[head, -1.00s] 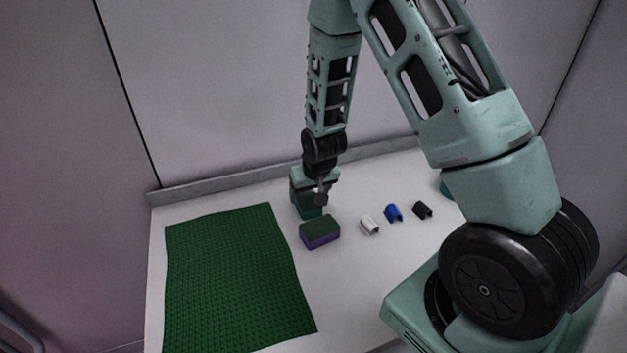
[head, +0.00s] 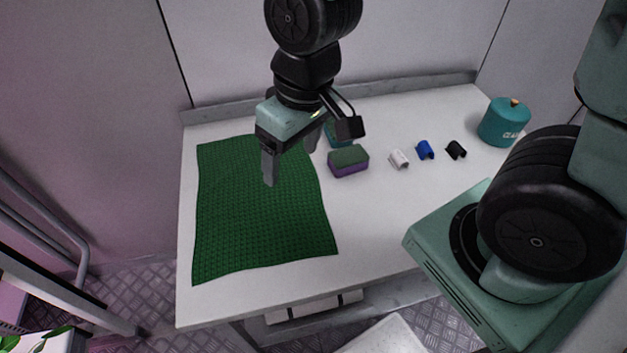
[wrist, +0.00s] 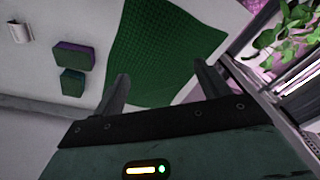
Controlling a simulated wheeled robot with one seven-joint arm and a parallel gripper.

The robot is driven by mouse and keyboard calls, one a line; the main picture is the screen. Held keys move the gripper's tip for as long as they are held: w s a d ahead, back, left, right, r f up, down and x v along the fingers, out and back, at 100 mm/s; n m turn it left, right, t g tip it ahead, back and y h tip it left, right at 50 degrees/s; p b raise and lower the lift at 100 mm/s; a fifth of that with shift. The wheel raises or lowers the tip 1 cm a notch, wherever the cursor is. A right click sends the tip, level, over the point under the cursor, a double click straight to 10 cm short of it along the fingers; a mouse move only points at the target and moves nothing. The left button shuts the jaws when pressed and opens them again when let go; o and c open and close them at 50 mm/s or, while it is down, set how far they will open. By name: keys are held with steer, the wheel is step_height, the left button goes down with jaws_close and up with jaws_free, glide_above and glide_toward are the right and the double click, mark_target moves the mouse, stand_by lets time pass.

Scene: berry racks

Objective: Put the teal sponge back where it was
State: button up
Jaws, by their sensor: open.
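The teal sponge (wrist: 72,82) rests on the white table behind a green-topped purple sponge (head: 348,161), with a small gap between them. In the head view the teal sponge (head: 334,138) is partly hidden by my gripper. In the wrist view the purple sponge (wrist: 74,56) lies just beyond it. My gripper (head: 290,166) is open and empty, raised above the green mat and left of both sponges. Its two fingers (wrist: 160,72) show spread apart in the wrist view, with nothing between them.
The green mat (head: 260,220) covers the left part of the table. White (head: 399,159), blue (head: 425,149) and black (head: 456,149) small clips lie right of the sponges. A teal canister (head: 503,122) stands at the back right. A low ledge runs along the back.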

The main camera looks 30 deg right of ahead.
steer(key=s+a+r+n+g, duration=0.1)
steer(key=s+a+r+n, duration=0.1)
steer(key=s, duration=0.7)
steer(key=shift+s+a+r+n+h, duration=0.2)
steer(key=shift+s+n+h, duration=0.15)
steer(key=shift+n, duration=0.35)
steer(key=shift+w, duration=0.1)
